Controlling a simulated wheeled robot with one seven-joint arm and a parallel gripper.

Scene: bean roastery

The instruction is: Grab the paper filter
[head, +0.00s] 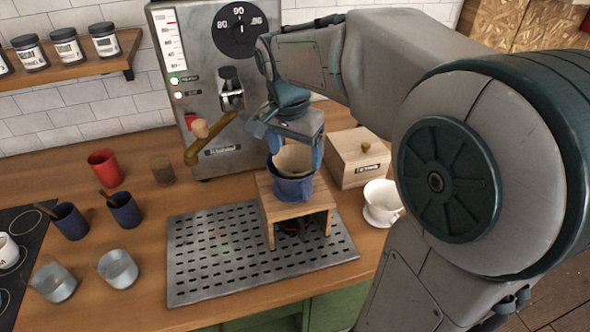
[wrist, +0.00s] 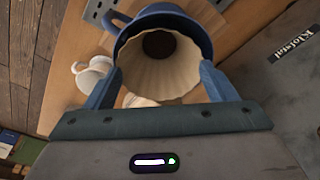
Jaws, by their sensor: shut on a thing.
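The paper filter (head: 293,158) is a pale, fluted cone. In the head view its upper part shows above the rim of a dark blue dripper (head: 292,189). My gripper (head: 295,147) reaches down from above, with its blue fingers on either side of the filter. In the wrist view the fingers of my gripper (wrist: 160,75) are shut on the filter (wrist: 162,78), and the dripper's blue rim (wrist: 165,20) surrounds its far side. The filter's lower part is hidden inside the dripper in the head view.
The dripper is on a wooden stand (head: 268,208) over a slotted metal tray (head: 205,265). A white dripper (head: 381,202) and a wooden box (head: 352,170) are to the right. The roasting machine (head: 215,120) stands behind. Several cups, including a red one (head: 105,168), are left.

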